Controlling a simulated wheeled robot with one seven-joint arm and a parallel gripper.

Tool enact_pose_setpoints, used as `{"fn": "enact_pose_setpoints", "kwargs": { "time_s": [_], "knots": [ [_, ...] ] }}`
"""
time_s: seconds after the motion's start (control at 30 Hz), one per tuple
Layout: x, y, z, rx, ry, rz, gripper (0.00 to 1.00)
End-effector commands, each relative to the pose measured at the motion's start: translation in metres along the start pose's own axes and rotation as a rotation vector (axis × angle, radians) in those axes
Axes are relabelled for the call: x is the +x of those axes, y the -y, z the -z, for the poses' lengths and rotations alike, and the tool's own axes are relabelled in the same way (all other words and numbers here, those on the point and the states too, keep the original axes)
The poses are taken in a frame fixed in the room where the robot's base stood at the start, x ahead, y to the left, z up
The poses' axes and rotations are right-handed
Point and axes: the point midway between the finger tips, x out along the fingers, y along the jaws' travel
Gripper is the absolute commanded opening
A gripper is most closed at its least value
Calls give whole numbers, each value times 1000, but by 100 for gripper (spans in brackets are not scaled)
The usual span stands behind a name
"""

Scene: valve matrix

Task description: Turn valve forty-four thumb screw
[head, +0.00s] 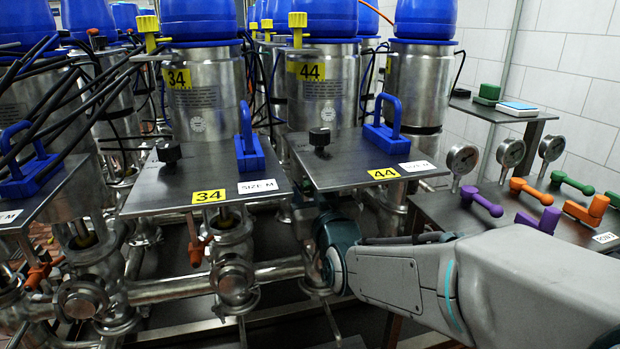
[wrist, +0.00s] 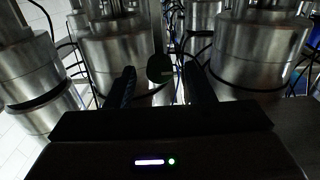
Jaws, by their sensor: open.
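Valve forty-four is a steel cylinder with a blue cap and a yellow 44 label (head: 311,71) in the head view. A yellow thumb screw (head: 297,20) shows near its top. The dark valve 44 plate (head: 345,170) in front carries a black knob (head: 319,137) and a blue handle (head: 386,125). In the head view my arm reaches beneath this plate, which hides my gripper. In the wrist view my gripper (wrist: 158,82) is open. A dark rounded thing (wrist: 160,68) shows between its fingers; I cannot tell which part it is or whether they touch it.
The valve 34 plate (head: 207,180) stands to the left, with an orange handle (head: 197,240) below it. Steel pipes (head: 273,272) run under the plates. On the right, a dark table (head: 455,215) carries gauges and coloured handles. Black cables (head: 50,95) hang at left.

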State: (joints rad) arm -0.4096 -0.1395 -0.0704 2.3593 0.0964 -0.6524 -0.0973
Motion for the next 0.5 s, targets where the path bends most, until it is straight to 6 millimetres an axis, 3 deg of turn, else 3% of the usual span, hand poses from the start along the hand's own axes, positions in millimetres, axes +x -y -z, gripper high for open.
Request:
{"fn": "enact_pose_setpoints", "kwargs": {
  "time_s": [0.47, 0.5],
  "knots": [
    [7, 1, 0, 0, 0, -3, 48],
    [7, 1, 0, 0, 0, -2, 40]
  ]
}}
